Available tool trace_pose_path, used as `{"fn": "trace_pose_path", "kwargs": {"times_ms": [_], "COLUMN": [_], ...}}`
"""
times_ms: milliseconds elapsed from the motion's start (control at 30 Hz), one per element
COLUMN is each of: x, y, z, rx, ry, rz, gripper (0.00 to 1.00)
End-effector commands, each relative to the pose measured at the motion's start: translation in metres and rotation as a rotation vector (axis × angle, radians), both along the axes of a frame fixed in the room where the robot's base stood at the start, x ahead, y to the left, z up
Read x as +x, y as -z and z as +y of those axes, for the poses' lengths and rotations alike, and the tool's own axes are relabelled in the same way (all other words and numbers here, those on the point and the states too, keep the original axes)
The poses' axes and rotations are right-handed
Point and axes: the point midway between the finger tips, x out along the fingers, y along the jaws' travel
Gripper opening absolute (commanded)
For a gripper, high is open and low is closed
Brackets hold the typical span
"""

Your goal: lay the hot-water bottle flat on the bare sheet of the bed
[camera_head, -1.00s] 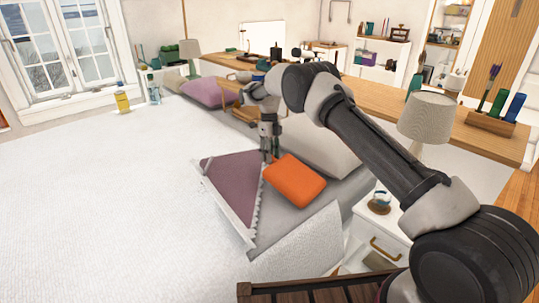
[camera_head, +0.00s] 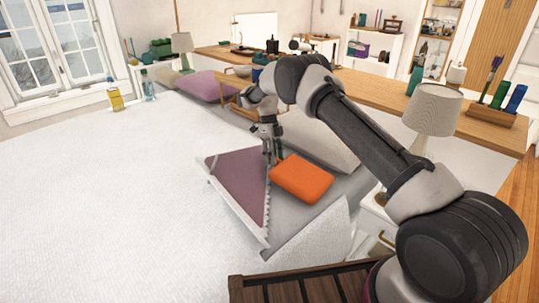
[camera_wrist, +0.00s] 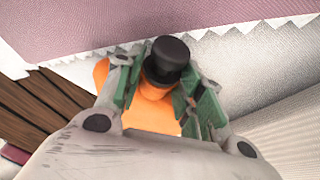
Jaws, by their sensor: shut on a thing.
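The orange hot-water bottle (camera_head: 301,181) is over the grey bare sheet (camera_head: 290,224) of the bed, beside the folded-back purple flap of the cover (camera_head: 238,179). Its broad face looks roughly flat, and I cannot tell whether its whole underside touches the sheet. My gripper (camera_head: 271,158) is shut on its neck end, at the bottle's far left. In the wrist view, the green-padded fingers (camera_wrist: 160,88) flank the neck just under the black stopper (camera_wrist: 168,57). Most of the orange body (camera_wrist: 150,116) is hidden by the gripper there.
A grey pillow (camera_head: 315,138) lies just behind the bottle. The white quilt (camera_head: 110,190) covers the left of the bed. A white nightstand (camera_head: 372,222) with a lamp (camera_head: 432,112) stands at the right. A dark slatted wooden piece (camera_head: 300,288) is at the front.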

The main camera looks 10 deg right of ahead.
Motion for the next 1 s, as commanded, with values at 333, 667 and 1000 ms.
{"fn": "trace_pose_path", "kwargs": {"times_ms": [333, 667, 1000], "x": [-0.001, -0.001, 0.010], "y": [0.001, 0.001, -0.027], "z": [-0.003, -0.003, 0.001], "rx": [-0.004, -0.004, -0.003], "ry": [0.001, 0.001, 0.001], "rz": [0.005, 0.003, -0.001], "gripper": [0.41, 0.63, 0.63]}}
